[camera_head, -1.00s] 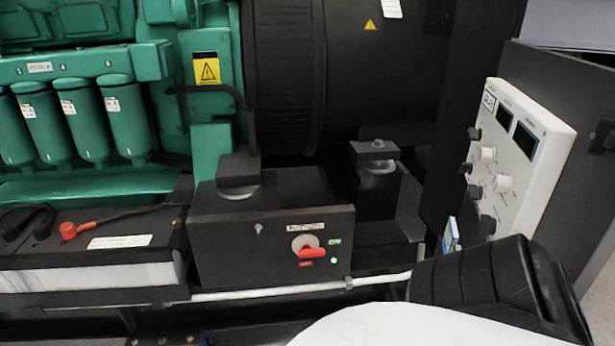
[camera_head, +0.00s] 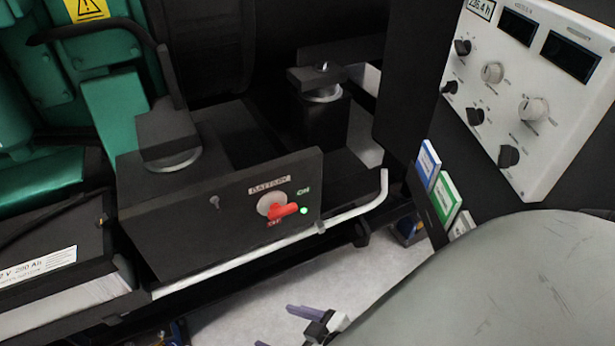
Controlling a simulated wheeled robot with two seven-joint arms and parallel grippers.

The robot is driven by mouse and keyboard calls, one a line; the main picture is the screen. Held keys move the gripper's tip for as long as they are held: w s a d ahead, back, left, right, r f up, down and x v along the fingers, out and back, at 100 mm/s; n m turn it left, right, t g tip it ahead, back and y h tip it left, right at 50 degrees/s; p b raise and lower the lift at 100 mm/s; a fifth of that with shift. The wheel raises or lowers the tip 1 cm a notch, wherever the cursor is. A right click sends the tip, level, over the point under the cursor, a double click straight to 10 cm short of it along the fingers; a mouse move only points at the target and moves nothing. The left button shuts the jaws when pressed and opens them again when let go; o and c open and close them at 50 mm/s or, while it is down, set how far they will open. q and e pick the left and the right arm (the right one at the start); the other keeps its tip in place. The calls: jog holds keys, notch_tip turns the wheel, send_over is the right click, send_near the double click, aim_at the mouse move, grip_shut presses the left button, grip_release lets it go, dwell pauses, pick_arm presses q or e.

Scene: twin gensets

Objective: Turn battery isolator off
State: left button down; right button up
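The battery isolator is a red rotary handle (camera_head: 284,210) on a pale round base, on the front of a black box (camera_head: 200,235). The handle points right, towards a lit green lamp (camera_head: 304,210) below the ON label. A red OFF label sits below the handle. My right gripper (camera_head: 272,325) is at the bottom edge, below and in front of the box, clear of the handle. Its purple fingers are apart and nothing shows between them; part is cut off. My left gripper is not in view.
A white control panel (camera_head: 540,85) with knobs and displays is at upper right. Coloured cards (camera_head: 436,185) stand below it. A pale pipe (camera_head: 350,205) runs along the box's lower front. A battery (camera_head: 65,290) is at left. Bare floor (camera_head: 300,275) shows below.

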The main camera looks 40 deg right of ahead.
jog(key=shift+o, duration=1.2)
jog(key=w+d+m+t+h+b, duration=0.1)
jog(key=w+d+t+b, duration=0.2)
jog(key=w, duration=0.5)
jog(key=shift+d+t+b, duration=0.3)
jog(key=shift+d+t, duration=0.3)
jog(key=shift+d, duration=0.4)
jog(key=m+t+h+b, duration=0.3)
jog(key=m+h, duration=0.1)
jog(key=h, duration=0.2)
send_near(284, 214)
jog(key=shift+h, duration=0.3)
jog(key=b+x, duration=0.1)
jog(key=x, duration=0.7)
jog(key=shift+w, duration=0.15)
jog(key=shift+w+d, duration=0.1)
jog(key=shift+w, duration=0.35)
jog(key=c, duration=1)
